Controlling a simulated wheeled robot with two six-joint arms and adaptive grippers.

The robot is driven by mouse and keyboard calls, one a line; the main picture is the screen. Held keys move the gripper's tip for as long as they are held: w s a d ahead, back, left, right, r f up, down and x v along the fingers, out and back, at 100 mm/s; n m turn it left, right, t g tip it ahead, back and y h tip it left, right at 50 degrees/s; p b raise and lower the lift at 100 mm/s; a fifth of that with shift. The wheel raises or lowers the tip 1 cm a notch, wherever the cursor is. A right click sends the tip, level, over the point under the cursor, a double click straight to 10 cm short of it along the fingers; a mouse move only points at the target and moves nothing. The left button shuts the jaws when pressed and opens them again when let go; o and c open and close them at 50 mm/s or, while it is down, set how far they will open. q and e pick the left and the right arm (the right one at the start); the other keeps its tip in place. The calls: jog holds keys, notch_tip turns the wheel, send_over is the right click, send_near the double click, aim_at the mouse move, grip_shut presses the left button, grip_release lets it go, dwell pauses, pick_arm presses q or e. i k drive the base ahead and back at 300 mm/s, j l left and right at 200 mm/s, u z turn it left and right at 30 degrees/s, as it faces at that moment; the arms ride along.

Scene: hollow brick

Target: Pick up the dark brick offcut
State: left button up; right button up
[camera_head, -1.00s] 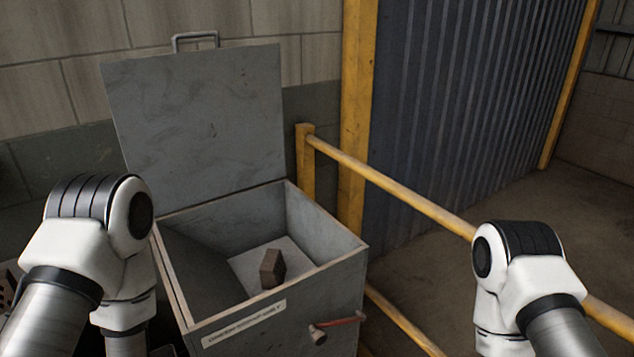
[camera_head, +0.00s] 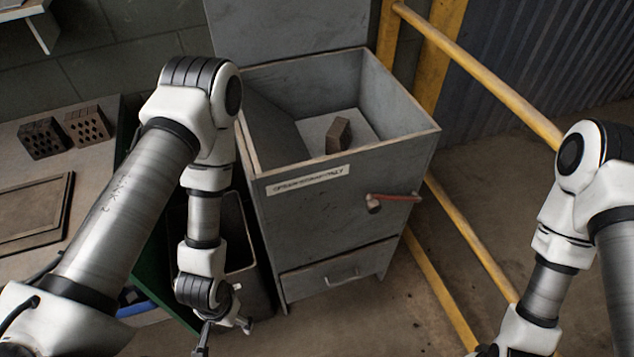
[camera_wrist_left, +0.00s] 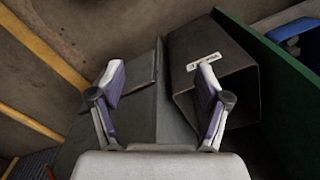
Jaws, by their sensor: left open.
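The dark brick offcut (camera_head: 338,135) stands on the pale floor panel inside an open grey metal bin (camera_head: 300,170). The bin's lid (camera_head: 285,30) is raised at the back. My left gripper (camera_head: 222,335) hangs low in front of the bin, at its left, well below the rim and away from the offcut. In the left wrist view my left gripper (camera_wrist_left: 160,95) is open with nothing between its fingers. The offcut is not visible in the left wrist view. My right arm is at the right edge, and its gripper fingers are not clearly visible.
A red-handled lever (camera_head: 392,198) sticks out of the bin's front, above a drawer (camera_head: 335,272). A yellow rail (camera_head: 490,85) runs along the right. A table (camera_head: 100,150) with two hollow bricks (camera_head: 65,132) is at the left. A dark open container (camera_head: 245,245) stands beside the bin.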

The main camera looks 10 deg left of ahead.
aim_at(42, 137)
jog(key=u, duration=2)
